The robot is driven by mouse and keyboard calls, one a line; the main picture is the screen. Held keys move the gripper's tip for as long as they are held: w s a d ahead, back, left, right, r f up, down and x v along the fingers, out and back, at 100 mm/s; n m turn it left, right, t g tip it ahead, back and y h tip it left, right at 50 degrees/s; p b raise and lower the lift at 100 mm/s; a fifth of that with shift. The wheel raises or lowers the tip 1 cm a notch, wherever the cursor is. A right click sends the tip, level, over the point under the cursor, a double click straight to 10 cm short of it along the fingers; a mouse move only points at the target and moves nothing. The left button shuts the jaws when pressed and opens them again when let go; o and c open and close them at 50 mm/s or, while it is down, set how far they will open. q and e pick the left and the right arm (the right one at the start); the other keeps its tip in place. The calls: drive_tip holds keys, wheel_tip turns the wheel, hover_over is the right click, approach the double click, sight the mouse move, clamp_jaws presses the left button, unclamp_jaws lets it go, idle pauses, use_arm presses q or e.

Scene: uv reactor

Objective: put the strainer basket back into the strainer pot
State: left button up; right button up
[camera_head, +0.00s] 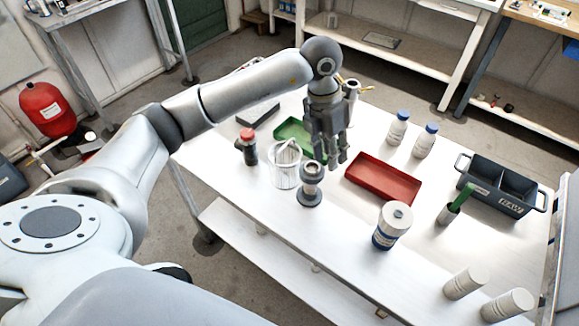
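My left gripper (335,158) points down over the middle of the table, fingers apart, with nothing visible between them. A pale, see-through cylinder with a thin handle (286,168), which looks like the strainer basket, stands on the table left of the gripper. A grey flanged pot with an open round top (311,188), possibly the strainer pot, stands upright just right of the cylinder and in front of the gripper. Whether the gripper touches anything is hard to tell. My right gripper is out of view.
A green tray (291,131) lies behind the cylinder, partly hidden by my arm. A red tray (383,178) lies right of the gripper. A red-capped dark bottle (249,152), white bottles (397,128), a labelled can (389,228) and a dark caddy (497,189) stand around.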

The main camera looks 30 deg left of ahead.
use_arm(q)
drive_tip(key=a+r+n+y, duration=0.3)
drive_tip(key=a+r+y, duration=0.15)
drive_tip(key=a, duration=0.55)
drive_tip(key=p, duration=0.2)
hover_over(286, 144)
drive_tip(key=f, duration=0.4)
drive_tip(key=shift+w+d, duration=0.25)
drive_tip(key=shift+d, duration=0.05)
drive_tip(key=shift+f, duration=0.2)
drive_tip(key=shift+s+f+p, duration=0.2)
drive_tip(key=shift+f+p, duration=0.3)
drive_tip(key=shift+f, duration=0.1)
drive_tip(key=p+x, duration=0.1)
drive_tip(key=x, duration=0.2)
drive_tip(key=shift+s+f+p, duration=0.1)
drive_tip(key=shift+f+p, duration=0.1)
drive_tip(key=shift+p, duration=0.1)
drive_tip(key=shift+a+f, duration=0.1)
drive_tip(key=shift+f, duration=0.3)
drive_tip(key=shift+c, duration=0.5)
clamp_jaws()
